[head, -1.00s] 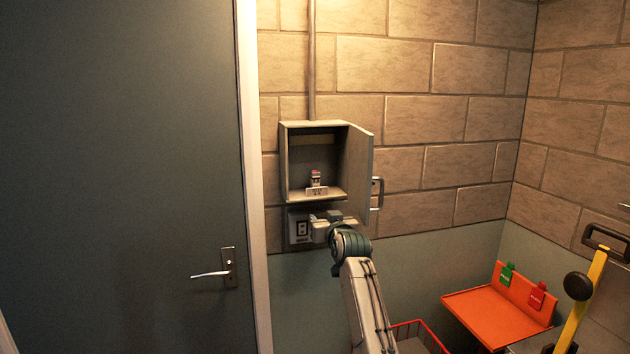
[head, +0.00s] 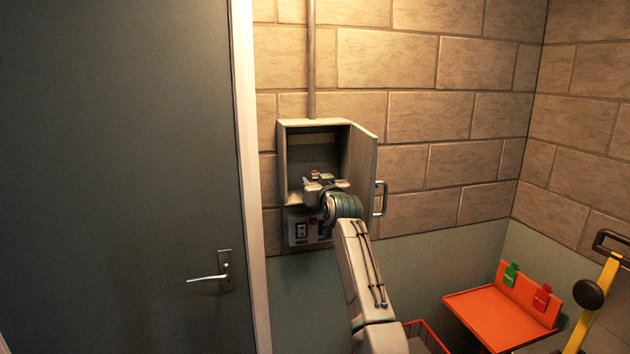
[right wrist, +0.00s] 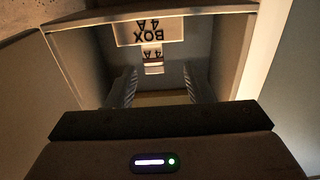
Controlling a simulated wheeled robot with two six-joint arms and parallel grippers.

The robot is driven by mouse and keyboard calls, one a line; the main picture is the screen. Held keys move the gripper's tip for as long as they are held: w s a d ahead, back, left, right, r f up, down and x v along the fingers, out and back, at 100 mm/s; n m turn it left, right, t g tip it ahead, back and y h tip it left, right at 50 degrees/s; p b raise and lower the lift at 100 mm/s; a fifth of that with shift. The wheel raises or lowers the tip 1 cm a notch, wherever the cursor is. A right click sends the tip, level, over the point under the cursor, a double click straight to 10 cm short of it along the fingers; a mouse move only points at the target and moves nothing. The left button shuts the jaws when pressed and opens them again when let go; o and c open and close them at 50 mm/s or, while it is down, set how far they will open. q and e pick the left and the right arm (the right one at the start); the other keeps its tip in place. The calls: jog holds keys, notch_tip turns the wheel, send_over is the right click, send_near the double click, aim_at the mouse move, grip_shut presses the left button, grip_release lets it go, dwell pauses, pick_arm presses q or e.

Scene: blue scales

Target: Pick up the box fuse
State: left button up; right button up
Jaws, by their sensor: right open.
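The box fuse (head: 314,174) stands in the open wall cabinet (head: 282,160). Only its upper part with a red top shows in the head view, as my gripper hides the rest. In the right wrist view the fuse (right wrist: 153,58) has a "4 A" label and is seen next to a plate (right wrist: 148,30) marked "BOX 4A", both upside down. My right gripper (head: 325,183) is at the cabinet opening in front of the fuse. Its two fingers (right wrist: 158,85) are apart, one on each side of the view, with the fuse beyond and between them. My left gripper is out of view.
The cabinet door (head: 361,170) stands open on the right, close to my right arm. A socket panel (head: 302,232) is below. A grey door (head: 120,180) is at left. An orange shelf (head: 490,315) with green and red tags and a red basket (head: 428,335) are lower right.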

aim_at(316, 175)
jog(key=w+p, duration=0.1)
jog(key=w+r+p, duration=0.1)
jog(key=w, duration=0.1)
jog(key=shift+w+p, duration=0.15)
jog(key=shift+p, duration=0.2)
jog(key=shift+w+a+f, duration=0.15)
jog(key=shift+w+a, duration=0.05)
jog(key=shift+w, duration=0.35)
jog(key=shift+w+a+f, duration=0.15)
jog(key=shift+w, duration=0.35)
jog(key=shift+c, duration=0.5)
grip_shut()
